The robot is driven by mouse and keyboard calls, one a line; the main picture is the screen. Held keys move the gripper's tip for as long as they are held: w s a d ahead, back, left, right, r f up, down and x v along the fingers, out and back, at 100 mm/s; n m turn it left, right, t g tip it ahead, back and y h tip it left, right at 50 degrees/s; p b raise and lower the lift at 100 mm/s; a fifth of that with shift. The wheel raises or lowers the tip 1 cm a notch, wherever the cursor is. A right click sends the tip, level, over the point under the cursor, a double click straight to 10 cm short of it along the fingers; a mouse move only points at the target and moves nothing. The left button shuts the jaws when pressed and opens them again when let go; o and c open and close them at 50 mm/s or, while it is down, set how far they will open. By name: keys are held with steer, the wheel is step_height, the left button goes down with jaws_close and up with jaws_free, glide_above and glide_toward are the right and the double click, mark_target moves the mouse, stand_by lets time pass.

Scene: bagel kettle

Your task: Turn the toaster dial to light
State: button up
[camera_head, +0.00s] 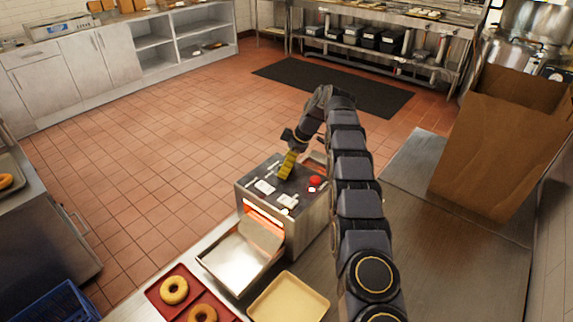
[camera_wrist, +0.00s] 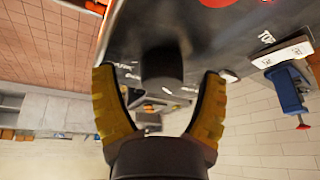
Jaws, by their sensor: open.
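The toaster (camera_head: 312,219) is a metal box with a dark top panel (camera_head: 257,175) and a glowing front opening. My gripper (camera_head: 287,170), with yellow fingers, points down at the far part of the panel. In the wrist view, my open gripper (camera_wrist: 158,76) has one finger on each side of a dark round dial (camera_wrist: 162,68). Small gaps show between the fingers and the dial, so neither visibly touches it. White markings surround the dial but are too blurred to read, and its setting cannot be told. In the head view the gripper hides the dial.
A red button (camera_head: 315,180) and white switches sit on the panel. A metal tray (camera_head: 235,262) juts from the toaster front. A red tray (camera_head: 185,288) with bagels and a yellowish tray (camera_head: 288,300) lie nearby. A paper bag (camera_head: 500,145) stands at right.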

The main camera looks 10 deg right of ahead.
steer(key=shift+d+r, duration=0.2)
steer(key=shift+r, duration=0.35)
steer(key=shift+s+d+r, duration=0.15)
steer(key=shift+d+r, duration=0.75)
steer(key=shift+r, duration=0.05)
steer(key=s+d, duration=0.2)
steer(key=d, duration=0.8)
steer(key=shift+d, duration=0.4)
steer(key=shift+f, duration=0.1)
